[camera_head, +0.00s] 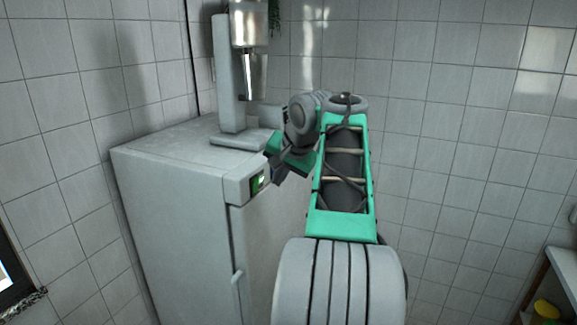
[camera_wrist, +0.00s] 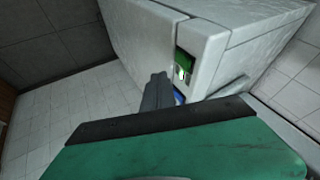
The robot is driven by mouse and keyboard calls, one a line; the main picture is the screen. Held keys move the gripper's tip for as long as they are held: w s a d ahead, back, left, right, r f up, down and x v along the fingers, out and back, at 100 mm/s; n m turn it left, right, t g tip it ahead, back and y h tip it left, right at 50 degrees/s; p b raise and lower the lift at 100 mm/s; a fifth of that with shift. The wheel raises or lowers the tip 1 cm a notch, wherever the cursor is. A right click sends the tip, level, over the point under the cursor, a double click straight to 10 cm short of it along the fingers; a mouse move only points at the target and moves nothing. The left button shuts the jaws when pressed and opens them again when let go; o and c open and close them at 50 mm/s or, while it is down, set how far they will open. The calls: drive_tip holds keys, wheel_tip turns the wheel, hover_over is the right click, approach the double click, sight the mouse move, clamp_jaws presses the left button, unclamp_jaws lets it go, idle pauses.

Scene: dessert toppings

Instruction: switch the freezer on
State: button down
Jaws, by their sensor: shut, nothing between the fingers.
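The freezer (camera_head: 165,205) is a tall pale grey cabinet in the left half of the head view; its upper part also shows in the wrist view (camera_wrist: 140,32). A small green panel with a white mark (camera_head: 258,181) is set in its front top edge, and it shows in the wrist view (camera_wrist: 184,64) too. A blue patch (camera_wrist: 179,97) lies just below it there. My gripper (camera_head: 276,175) is shut and empty, close to the panel's right side. In the wrist view its dark fingers (camera_wrist: 158,85) point toward the panel's edge. I cannot tell whether they touch it.
A mixer-like machine (camera_head: 228,80) with a metal cup stands on the freezer top. Tiled walls (camera_head: 470,130) close in behind and at the left. A counter with a yellow tub (camera_head: 546,309) is at the lower right. The floor (camera_wrist: 85,110) beside the freezer looks clear.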

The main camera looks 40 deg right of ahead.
drive_tip(key=v, duration=0.3)
drive_tip(key=d+p+v, duration=0.1)
drive_tip(key=v, duration=0.1)
drive_tip(key=shift+s+a+f, duration=0.1)
drive_tip(key=shift+s, duration=0.35)
